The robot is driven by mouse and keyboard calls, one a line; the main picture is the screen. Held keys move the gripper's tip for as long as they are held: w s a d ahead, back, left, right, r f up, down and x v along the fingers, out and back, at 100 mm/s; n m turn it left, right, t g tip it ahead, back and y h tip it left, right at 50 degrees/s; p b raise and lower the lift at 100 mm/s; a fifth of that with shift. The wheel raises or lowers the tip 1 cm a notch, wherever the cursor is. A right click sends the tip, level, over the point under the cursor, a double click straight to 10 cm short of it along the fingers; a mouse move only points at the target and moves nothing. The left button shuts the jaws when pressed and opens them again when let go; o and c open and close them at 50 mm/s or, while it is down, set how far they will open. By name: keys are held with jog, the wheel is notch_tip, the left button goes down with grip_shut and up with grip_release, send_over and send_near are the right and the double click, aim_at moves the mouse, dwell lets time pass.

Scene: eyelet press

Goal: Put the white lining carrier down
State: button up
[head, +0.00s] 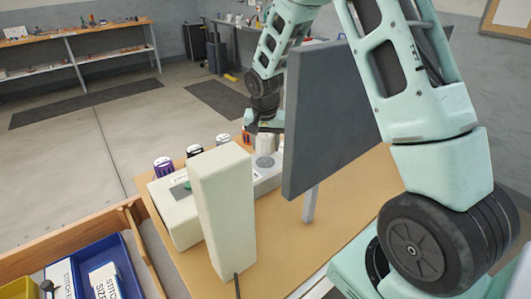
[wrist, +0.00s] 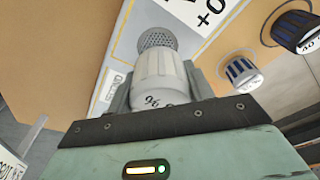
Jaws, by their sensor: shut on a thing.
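The white lining carrier (head: 266,143) is in my gripper (head: 263,127), over the back of the cream press unit in the head view. In the wrist view the carrier (wrist: 160,72), ribbed and marked with dark digits, sits between the two grey fingers of my gripper (wrist: 160,85), which are shut on it. A round grey perforated disc (wrist: 157,38) lies just beyond the carrier's far end. Whether the carrier touches the surface below cannot be told.
A purple-topped carrier (head: 163,167), a dark-topped one (head: 195,150) and an orange one (head: 247,136) stand nearby. A tall cream column (head: 222,205) rises in front. A large grey panel (head: 330,110) stands right of my gripper. The tan tabletop (head: 355,200) is bare at right.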

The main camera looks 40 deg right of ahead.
aim_at(265, 153)
jog(key=shift+f, duration=1.9)
jog(key=shift+f, duration=0.15)
jog(key=o, duration=1.1)
jog(key=r, duration=0.4)
jog(key=s+r, duration=0.1)
jog(key=r, duration=0.3)
jog(key=a+r, duration=0.1)
jog(key=r, duration=0.3)
jog(key=shift+s+a+r+b, duration=0.1)
jog(key=shift+s+r+b, duration=0.1)
jog(key=shift+b, duration=0.2)
jog(key=shift+f, duration=0.1)
